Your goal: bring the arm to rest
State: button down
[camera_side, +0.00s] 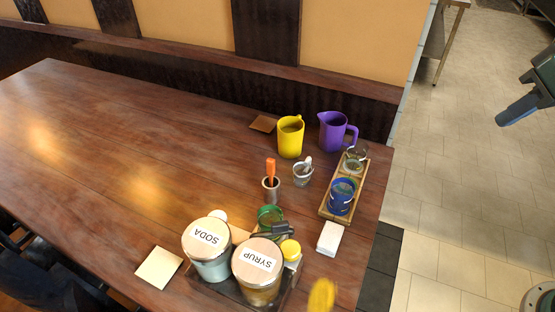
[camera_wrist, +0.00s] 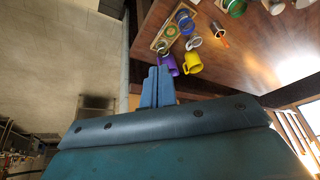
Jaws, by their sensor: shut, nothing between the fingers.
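My gripper (camera_side: 502,120) is at the right edge of the side view, over the tiled floor and well apart from the table (camera_side: 110,130). In the wrist view my gripper (camera_wrist: 157,72) shows two blue fingers lying together, shut and empty. The purple pitcher (camera_wrist: 168,63) and the yellow mug (camera_wrist: 193,63) appear just beyond the fingertips in that view, but the side view shows them standing on the table, clear of my gripper. Most of my arm is outside the side view.
A wooden tray (camera_side: 325,212) with a blue cup (camera_side: 342,197) and glasses is near the table's right edge. SODA (camera_side: 208,265) and SYRUP (camera_side: 257,285) jars stand at the front. A metal cup (camera_side: 271,190) holds an orange-handled tool. The floor (camera_side: 470,190) below my gripper looks clear.

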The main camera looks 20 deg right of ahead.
jog(key=s+d+f, duration=0.1)
jog(key=s+d, duration=0.3)
jog(key=s, duration=0.5)
jog(key=shift+f+t, duration=0.3)
jog(key=shift+f, duration=0.1)
